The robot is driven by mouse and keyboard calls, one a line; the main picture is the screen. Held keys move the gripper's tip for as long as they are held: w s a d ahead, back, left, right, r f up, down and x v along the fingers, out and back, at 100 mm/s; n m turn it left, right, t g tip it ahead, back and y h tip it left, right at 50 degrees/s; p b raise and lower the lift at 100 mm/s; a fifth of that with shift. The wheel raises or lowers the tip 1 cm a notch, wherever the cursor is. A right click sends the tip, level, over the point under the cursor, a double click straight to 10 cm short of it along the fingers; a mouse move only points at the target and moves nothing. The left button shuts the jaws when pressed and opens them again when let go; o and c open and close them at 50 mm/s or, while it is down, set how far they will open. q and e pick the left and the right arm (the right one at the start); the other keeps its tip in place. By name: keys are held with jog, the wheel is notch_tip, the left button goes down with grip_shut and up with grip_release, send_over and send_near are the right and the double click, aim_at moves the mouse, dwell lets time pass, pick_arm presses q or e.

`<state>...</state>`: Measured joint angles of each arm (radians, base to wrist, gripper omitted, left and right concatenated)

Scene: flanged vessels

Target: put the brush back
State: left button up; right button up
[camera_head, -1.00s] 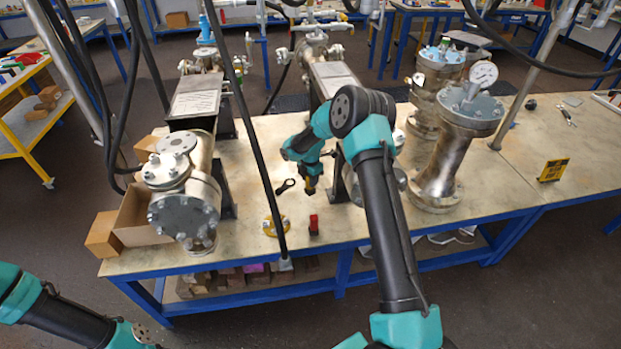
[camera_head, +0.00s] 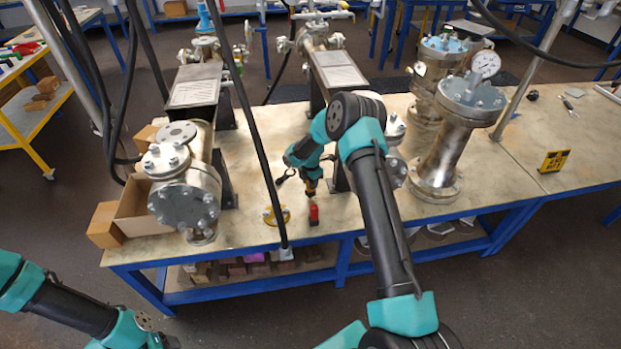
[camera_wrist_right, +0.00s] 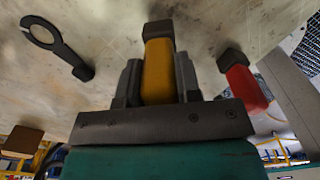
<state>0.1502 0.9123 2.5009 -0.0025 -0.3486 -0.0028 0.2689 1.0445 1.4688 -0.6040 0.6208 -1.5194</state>
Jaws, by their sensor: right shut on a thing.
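My right gripper (camera_head: 311,187) is shut on a yellow-handled piece with a dark end, which I take to be the brush (camera_wrist_right: 158,70). In the right wrist view the piece sits between the two grey fingers, its dark end pointing away from the palm. It is close to the bench top; I cannot tell whether it touches. A red piece with a dark end (camera_head: 314,214) stands just in front of the gripper and also shows in the right wrist view (camera_wrist_right: 246,85). My left arm shows at lower left, but its gripper is out of view.
A dark ring-ended wrench (camera_head: 286,176) lies left of the gripper and also shows in the wrist view (camera_wrist_right: 55,45). A yellow ring flange (camera_head: 276,215) lies near the bench edge. Flanged vessels stand left (camera_head: 186,190) and right (camera_head: 450,140). A black cable hangs across the bench.

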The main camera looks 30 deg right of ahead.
jog(key=shift+f, duration=0.35)
jog(key=shift+f, duration=0.55)
jog(key=o, duration=1.5)
jog(key=shift+r, duration=0.1)
jog(key=shift+r, duration=3.4)
